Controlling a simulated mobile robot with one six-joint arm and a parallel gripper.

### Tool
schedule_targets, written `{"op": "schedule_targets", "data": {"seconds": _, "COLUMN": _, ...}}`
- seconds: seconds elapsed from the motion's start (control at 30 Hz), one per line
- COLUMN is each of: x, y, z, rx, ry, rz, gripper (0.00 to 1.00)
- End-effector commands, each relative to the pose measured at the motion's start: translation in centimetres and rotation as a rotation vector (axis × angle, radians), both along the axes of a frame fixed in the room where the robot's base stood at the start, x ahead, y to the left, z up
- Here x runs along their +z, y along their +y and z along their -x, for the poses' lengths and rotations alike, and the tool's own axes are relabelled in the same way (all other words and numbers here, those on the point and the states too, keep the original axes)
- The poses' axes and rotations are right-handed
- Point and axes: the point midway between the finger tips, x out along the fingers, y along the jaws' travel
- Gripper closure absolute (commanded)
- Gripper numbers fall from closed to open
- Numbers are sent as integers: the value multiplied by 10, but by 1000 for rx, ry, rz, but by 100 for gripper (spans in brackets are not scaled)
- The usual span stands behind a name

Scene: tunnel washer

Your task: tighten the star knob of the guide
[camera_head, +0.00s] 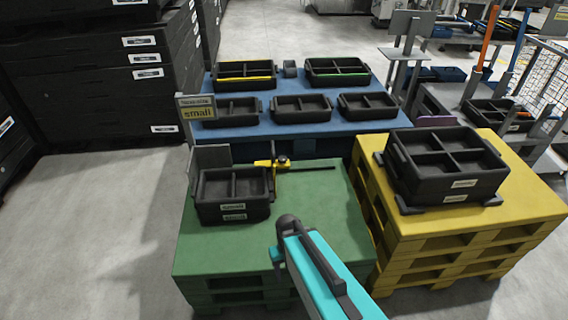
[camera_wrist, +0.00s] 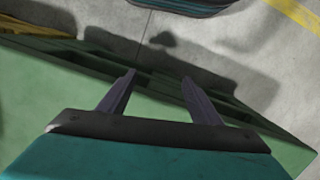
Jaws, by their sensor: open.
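The guide (camera_head: 264,164) is a yellow piece with a dark bar running to the right, lying on the green pallet top (camera_head: 310,205) beside a black crate. Its star knob (camera_head: 283,160) is a small black knob at the yellow part's right end. In the head view my arm reaches over the front right of the green pallet, nearer the camera than the guide; its fingertips are hidden there. In the wrist view my gripper (camera_wrist: 158,85) is open and empty, with its two fingers apart over the green surface and pallet edge. The guide and knob are outside the wrist view.
Two-compartment black crates (camera_head: 233,193) labelled "small" stand left of the guide. A yellow pallet stack (camera_head: 520,215) carries a larger black crate (camera_head: 447,175) to the right. A blue table (camera_head: 260,125) with several black trays stands behind.

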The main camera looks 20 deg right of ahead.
Motion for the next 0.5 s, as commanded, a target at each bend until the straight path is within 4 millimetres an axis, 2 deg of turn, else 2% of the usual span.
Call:
{"op": "schedule_targets", "data": {"seconds": 0.03, "x": -17, "y": 0, "z": 7, "rx": -1, "ry": 12, "rz": 2, "gripper": 42}}
{"op": "schedule_targets", "data": {"seconds": 0.27, "x": -70, "y": -1, "z": 41, "rx": -4, "ry": 65, "rz": 9, "gripper": 42}}
{"op": "schedule_targets", "data": {"seconds": 0.5, "x": -142, "y": -1, "z": 92, "rx": -4, "ry": 139, "rz": 20, "gripper": 42}}
